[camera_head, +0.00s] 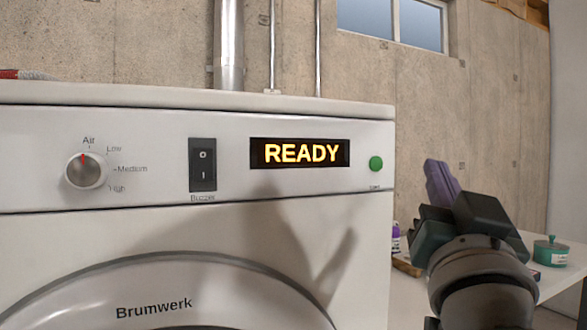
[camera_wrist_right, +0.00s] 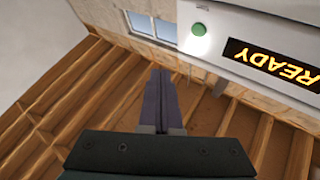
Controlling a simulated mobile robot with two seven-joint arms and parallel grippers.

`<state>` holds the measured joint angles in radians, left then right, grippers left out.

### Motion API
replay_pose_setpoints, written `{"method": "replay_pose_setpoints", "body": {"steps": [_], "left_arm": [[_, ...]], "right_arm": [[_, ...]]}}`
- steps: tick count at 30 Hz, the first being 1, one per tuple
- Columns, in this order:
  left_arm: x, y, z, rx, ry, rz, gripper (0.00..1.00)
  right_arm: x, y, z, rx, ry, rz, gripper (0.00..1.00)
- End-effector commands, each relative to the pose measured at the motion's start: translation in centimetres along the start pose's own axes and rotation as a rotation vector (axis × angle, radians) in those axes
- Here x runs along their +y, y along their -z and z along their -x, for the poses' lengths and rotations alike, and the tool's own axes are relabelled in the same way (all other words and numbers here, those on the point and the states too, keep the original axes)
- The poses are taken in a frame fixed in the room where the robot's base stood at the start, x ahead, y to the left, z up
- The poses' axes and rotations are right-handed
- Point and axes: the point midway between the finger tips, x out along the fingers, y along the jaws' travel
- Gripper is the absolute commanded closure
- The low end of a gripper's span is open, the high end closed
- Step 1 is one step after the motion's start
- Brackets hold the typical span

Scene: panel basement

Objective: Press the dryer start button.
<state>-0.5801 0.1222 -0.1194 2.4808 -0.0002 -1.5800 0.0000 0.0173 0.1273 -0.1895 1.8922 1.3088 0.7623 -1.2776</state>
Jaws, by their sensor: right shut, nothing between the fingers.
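The white dryer (camera_head: 120,235) fills the left and middle of the head view. Its green round start button (camera_head: 376,163) sits at the right end of the control panel, right of the display (camera_head: 300,153) reading READY. The right gripper (camera_head: 440,182) is shut and empty, its purple fingers pointing up to the right of the button, apart from it in the picture. In the right wrist view the shut fingers (camera_wrist_right: 158,98) are at the middle, and the button (camera_wrist_right: 198,28) is above and right of their tips. The left gripper is not in view.
The panel also has a dial (camera_head: 86,171) pointing to Air and a black Buzzer rocker switch (camera_head: 203,165).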

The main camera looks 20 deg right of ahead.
Motion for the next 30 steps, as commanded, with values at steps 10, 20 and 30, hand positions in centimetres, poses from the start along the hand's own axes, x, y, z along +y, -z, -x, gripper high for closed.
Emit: {"method": "replay_pose_setpoints", "body": {"steps": [10, 20, 30], "left_arm": [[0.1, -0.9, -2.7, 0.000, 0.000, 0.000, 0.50], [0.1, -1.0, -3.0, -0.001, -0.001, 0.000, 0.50], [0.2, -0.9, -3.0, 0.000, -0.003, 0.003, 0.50]], "right_arm": [[-2.5, -2.6, -3.4, 0.002, 0.000, -0.002, 1.00], [-3.7, -3.6, -4.9, 0.000, 0.002, -0.001, 1.00], [-3.7, -3.6, -5.0, 0.000, 0.002, -0.001, 1.00]]}}
